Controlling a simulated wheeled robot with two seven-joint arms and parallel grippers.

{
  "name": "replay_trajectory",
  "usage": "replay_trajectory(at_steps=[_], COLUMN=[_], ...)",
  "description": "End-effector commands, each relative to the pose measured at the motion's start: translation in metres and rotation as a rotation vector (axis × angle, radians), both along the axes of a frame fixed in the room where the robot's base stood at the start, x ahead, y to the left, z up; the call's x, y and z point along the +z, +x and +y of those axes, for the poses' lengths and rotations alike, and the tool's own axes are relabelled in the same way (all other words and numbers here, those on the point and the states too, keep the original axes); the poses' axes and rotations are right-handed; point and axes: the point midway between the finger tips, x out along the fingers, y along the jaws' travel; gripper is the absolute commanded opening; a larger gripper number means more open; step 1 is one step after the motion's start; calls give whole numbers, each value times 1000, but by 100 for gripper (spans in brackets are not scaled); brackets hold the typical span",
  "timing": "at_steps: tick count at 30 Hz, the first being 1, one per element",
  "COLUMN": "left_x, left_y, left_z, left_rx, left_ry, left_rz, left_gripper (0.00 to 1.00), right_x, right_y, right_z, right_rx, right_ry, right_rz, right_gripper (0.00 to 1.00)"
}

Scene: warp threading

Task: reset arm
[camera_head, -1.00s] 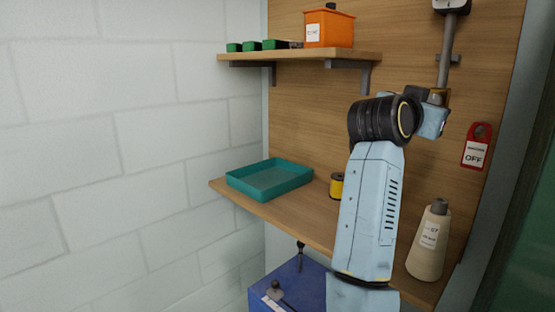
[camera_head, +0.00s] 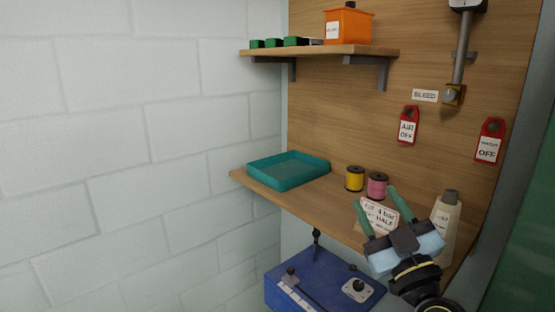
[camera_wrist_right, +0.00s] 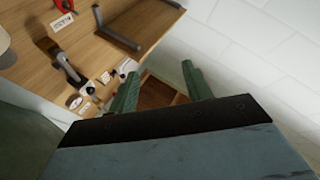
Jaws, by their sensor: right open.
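My right gripper (camera_head: 382,214) is low at the right of the head view, in front of the shelf's front edge. Its two green fingers are spread apart with nothing between them. In the right wrist view the fingers (camera_wrist_right: 160,88) also stand apart and empty. A white sign (camera_head: 377,217) with printed text shows behind the fingers, partly covered. A cream cone of thread (camera_head: 446,212) stands just behind the gripper at the right, partly hidden by it. My left gripper is not in view.
The lower shelf (camera_head: 325,207) holds a teal tray (camera_head: 288,171), a yellow spool (camera_head: 355,178) and a pink spool (camera_head: 377,185). An orange bin (camera_head: 348,26) stands on the upper shelf (camera_head: 320,50). Red tags (camera_head: 409,126) hang on the board. A blue box (camera_head: 325,284) is below.

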Motion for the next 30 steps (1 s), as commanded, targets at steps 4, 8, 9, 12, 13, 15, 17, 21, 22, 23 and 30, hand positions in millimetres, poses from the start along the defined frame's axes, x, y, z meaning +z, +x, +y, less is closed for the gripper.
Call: replay_trajectory(at_steps=[4,8,9,12,13,15,17,21,22,23,30], left_x=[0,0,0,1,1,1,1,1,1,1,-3], left_y=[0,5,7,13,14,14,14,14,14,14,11], left_z=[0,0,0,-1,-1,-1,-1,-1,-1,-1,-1], left_rx=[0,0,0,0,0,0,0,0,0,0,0], left_ry=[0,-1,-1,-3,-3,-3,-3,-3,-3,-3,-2], left_rz=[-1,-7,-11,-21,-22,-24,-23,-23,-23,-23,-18], left_gripper=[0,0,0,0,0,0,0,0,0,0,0], right_x=[-80,-156,-181,-237,-250,-276,-293,-321,-324,-328,-372], right_y=[-23,-58,-73,-117,-130,-159,-183,-233,-243,-253,-283], right_z=[22,30,29,21,18,8,0,-20,-24,-29,-43], right_rx=[125,180,184,153,135,84,35,-98,-127,-158,-290], right_ry=[-64,-90,-90,-80,-75,-58,-42,-5,3,11,43], right_rz=[293,608,721,997,1072,1224,1334,1543,1580,1618,1757], right_gripper=[49,49,49,49,49,49,49,49,49,49,49])
